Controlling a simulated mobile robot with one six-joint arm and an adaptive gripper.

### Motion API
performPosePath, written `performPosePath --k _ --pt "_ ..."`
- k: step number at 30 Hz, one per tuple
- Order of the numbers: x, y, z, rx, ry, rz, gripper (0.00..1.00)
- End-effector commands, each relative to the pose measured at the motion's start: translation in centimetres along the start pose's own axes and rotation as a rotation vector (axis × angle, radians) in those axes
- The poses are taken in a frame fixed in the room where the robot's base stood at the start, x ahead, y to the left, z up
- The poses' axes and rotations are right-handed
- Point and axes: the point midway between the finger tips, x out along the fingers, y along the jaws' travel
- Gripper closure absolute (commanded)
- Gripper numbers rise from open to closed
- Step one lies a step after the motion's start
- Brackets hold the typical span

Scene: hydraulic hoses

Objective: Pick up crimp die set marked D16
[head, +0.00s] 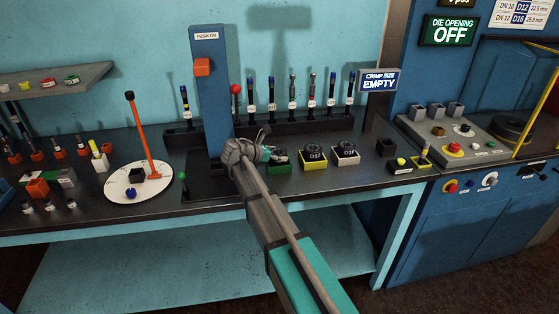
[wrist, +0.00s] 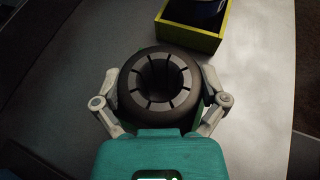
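My gripper (head: 262,154) is low over the bench at a black round die set in a green tray (head: 282,167). In the wrist view my gripper (wrist: 164,85) has its two fingers apart, one on each side of this black segmented die ring (wrist: 158,82). I cannot tell whether the fingers touch it, and its marking is not visible. To the right stands a die set marked D12 (head: 314,153) in a yellow tray. Further right is a die set in a white tray (head: 346,160); its marking (head: 350,153) starts with D1 and looks like D16.
A blue post (head: 209,90) with an orange block stands just left of my gripper. A rack of hoses (head: 292,92) is behind. The yellow tray (wrist: 190,35) is close ahead in the wrist view. The crimp display (head: 381,79) reads EMPTY; the control panel (head: 455,135) is right.

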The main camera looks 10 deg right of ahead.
Motion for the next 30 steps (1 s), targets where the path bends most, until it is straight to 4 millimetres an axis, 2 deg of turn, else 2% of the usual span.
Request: performPosePath --k 1,3,17,30 --pt "0.0 0.0 0.0 0.0 0.0 0.0 0.56" --pt "0.0 0.0 0.0 0.0 0.0 0.0 0.69" --pt "-0.1 0.0 0.4 0.0 -0.002 0.0 0.69" --pt "-1.2 0.0 3.1 0.0 -0.002 0.0 0.69"
